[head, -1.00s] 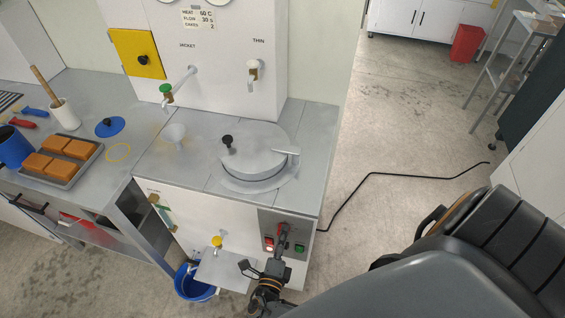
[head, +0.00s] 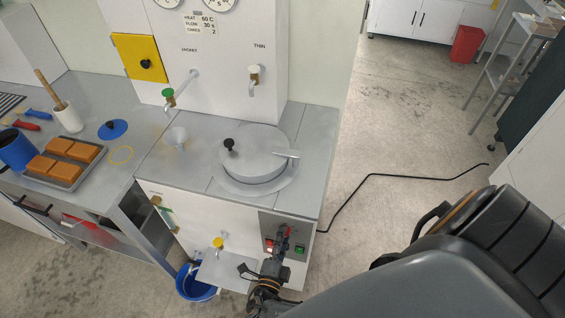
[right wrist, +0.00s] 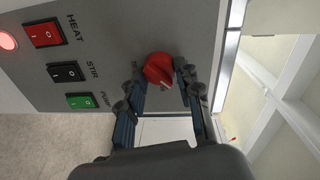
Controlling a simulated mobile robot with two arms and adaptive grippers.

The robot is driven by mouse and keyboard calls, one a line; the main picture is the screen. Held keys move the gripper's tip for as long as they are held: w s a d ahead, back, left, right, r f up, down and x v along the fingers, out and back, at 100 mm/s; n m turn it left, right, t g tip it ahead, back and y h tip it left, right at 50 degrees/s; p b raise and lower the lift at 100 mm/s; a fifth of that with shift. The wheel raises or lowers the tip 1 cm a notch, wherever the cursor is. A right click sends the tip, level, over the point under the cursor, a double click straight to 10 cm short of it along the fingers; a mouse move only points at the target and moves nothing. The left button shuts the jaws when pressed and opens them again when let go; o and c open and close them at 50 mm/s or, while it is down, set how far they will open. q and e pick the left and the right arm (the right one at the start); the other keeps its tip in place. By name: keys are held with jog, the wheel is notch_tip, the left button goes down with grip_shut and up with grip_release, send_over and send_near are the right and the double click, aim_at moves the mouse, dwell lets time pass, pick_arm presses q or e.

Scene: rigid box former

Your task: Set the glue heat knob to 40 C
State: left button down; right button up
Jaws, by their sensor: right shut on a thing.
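A red knob (right wrist: 158,68) sits on the grey control panel (right wrist: 120,20) of the machine, near the panel's edge in the right wrist view. My right gripper (right wrist: 163,74) is shut on this knob, one finger on each side. In the head view the right gripper (head: 282,238) reaches the panel from below and the knob (head: 285,231) is mostly hidden. My left gripper is not in view.
Beside the knob are a red HEAT switch (right wrist: 46,32), a black STIR switch (right wrist: 66,72) and a green switch (right wrist: 81,101). A lidded pot (head: 254,155) stands above the panel. A sign (head: 203,21) reads HEAT 60 C. A blue bucket (head: 196,287) stands below left.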

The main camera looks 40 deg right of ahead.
jog(key=shift+w+d+r, duration=0.1)
jog(key=o, duration=1.2)
jog(key=shift+c, duration=0.2)
jog(key=v, duration=0.7)
jog(key=shift+a, duration=0.2)
